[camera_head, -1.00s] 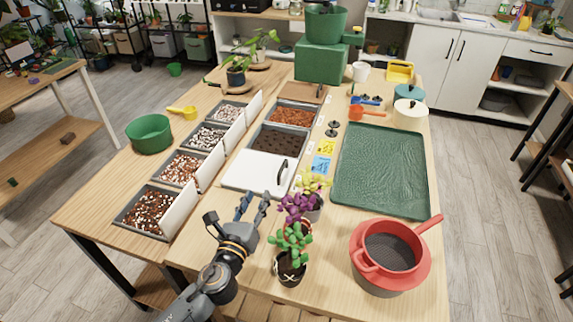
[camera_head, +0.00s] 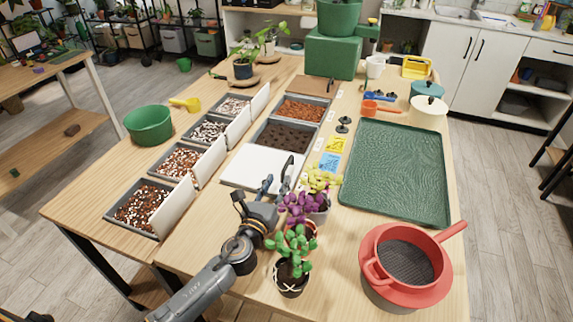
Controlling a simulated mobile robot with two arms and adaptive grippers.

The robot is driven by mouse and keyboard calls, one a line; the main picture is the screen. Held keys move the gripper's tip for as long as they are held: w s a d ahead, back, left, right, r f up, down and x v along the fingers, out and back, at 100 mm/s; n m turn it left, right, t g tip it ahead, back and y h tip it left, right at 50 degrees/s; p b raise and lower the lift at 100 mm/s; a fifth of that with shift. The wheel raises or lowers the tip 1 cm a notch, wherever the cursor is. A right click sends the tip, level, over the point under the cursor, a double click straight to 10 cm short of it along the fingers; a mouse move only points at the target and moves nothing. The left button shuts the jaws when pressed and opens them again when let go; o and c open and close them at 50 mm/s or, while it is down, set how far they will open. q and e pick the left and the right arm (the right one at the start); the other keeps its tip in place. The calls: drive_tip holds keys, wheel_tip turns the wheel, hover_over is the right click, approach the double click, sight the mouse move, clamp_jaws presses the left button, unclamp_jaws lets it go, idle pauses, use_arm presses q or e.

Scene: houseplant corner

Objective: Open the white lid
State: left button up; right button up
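The white lid (camera_head: 250,163) lies flat and closed over the front bin of the middle row, with a dark upright handle (camera_head: 288,166) near its right edge. My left gripper (camera_head: 275,183) is over the front right part of the lid, its fingers pointing at the handle. The fingers are apart, with the right one close to the handle's near end; I cannot tell if they touch. What is under the lid is hidden. My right gripper is not in view.
Purple (camera_head: 298,207) and yellow-green flowering plants and a potted succulent (camera_head: 291,262) stand close right of my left gripper. A red sieve pot (camera_head: 405,262) and green tray (camera_head: 397,172) are further right. Open bins of soil and pebbles (camera_head: 142,207) stand left and behind.

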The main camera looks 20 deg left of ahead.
sight(283, 172)
use_arm(q)
drive_tip(key=w, duration=0.8)
drive_tip(key=shift+d, duration=0.15)
drive_tip(key=shift+c, duration=0.4)
clamp_jaws()
